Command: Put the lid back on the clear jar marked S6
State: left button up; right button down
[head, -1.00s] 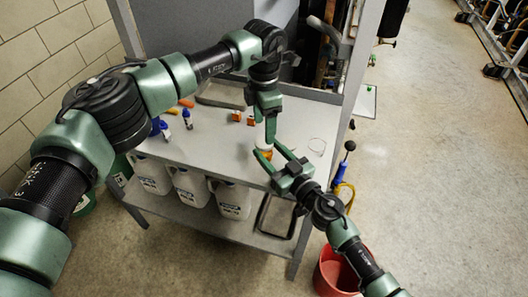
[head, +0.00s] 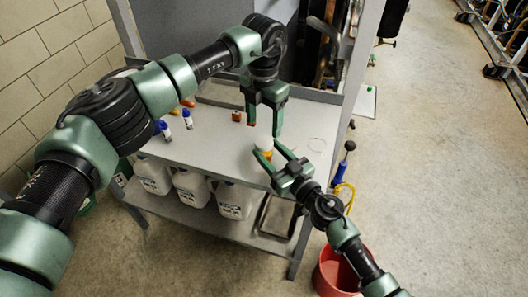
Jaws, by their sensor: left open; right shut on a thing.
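A small jar with amber contents (head: 265,155) stands near the front right of the grey shelf top. A white lid (head: 265,144) appears to sit on its mouth; whether it is fully seated is too small to tell. The S6 mark cannot be read. My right gripper (head: 270,153) reaches in from the lower right and is shut on the jar, a finger on each side. My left gripper (head: 264,128) points down just above the jar, open and empty, with its fingers apart.
Small orange-brown bottles (head: 237,116) and blue-capped bottles (head: 188,119) stand farther back on the shelf top (head: 210,150). A red bucket (head: 335,275) is on the floor at right.

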aim_at(264, 142)
pick_arm(q)
jog(key=shift+f, duration=3.05)
grip_shut()
jog(key=m, duration=0.6)
jog(key=shift+m, duration=0.4)
grip_release()
